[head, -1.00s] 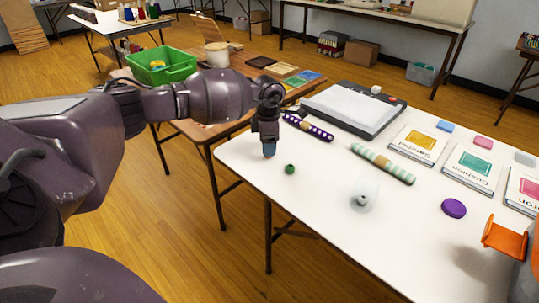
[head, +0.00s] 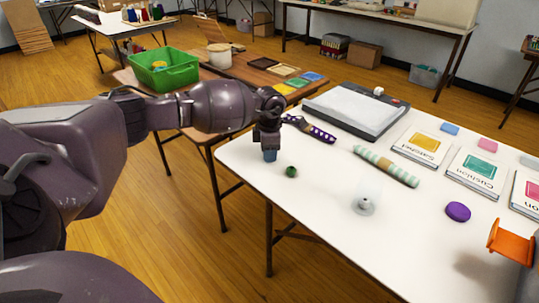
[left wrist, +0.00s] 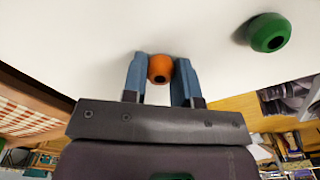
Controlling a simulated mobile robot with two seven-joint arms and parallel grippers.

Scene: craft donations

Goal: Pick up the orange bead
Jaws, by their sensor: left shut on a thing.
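The orange bead (left wrist: 160,69) sits between the two blue fingertips of my left gripper (left wrist: 160,78) in the left wrist view, with a finger against each side. In the head view my left gripper (head: 270,155) points down at the near left corner of the white table (head: 310,215), and its fingers hide the bead. The gripper is shut on the bead, at or close to the tabletop; I cannot tell whether the bead touches it.
A green bead (head: 291,171) lies close to the right of the gripper; it also shows in the left wrist view (left wrist: 269,32).

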